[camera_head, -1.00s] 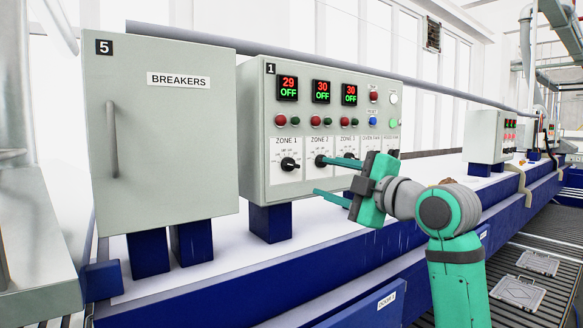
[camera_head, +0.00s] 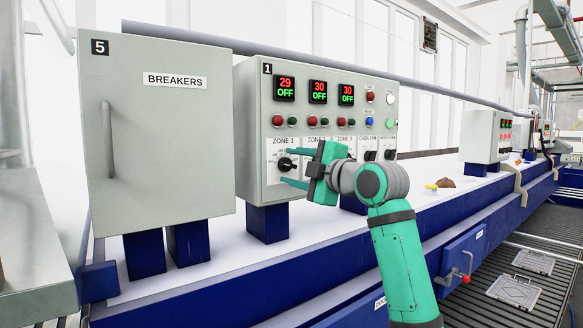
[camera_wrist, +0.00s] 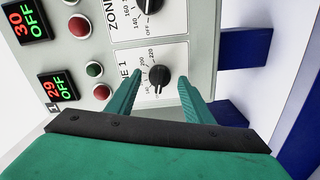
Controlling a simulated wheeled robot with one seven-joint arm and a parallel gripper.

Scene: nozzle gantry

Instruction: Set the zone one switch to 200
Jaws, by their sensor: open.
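The zone one switch is a black rotary knob (camera_head: 287,164) on a white dial plate labelled ZONE 1, low on the left of control box 1. It also shows in the wrist view (camera_wrist: 156,84), with printed numbers around it such as 200 and 220. Its pointer appears turned away from the 200 mark. The zone 1 display (camera_head: 284,88) reads 29 and OFF. My gripper (camera_head: 288,167) is open, its two green fingers one above and one below the knob in the head view. In the wrist view the fingers (camera_wrist: 157,90) lie either side of the knob, apparently not touching it.
The grey control box (camera_head: 253,150) also carries displays, buttons and other knobs right of zone 1; my gripper hides some. The grey BREAKERS cabinet (camera_head: 160,130) stands close on the left. A blue beam (camera_head: 230,285) runs below.

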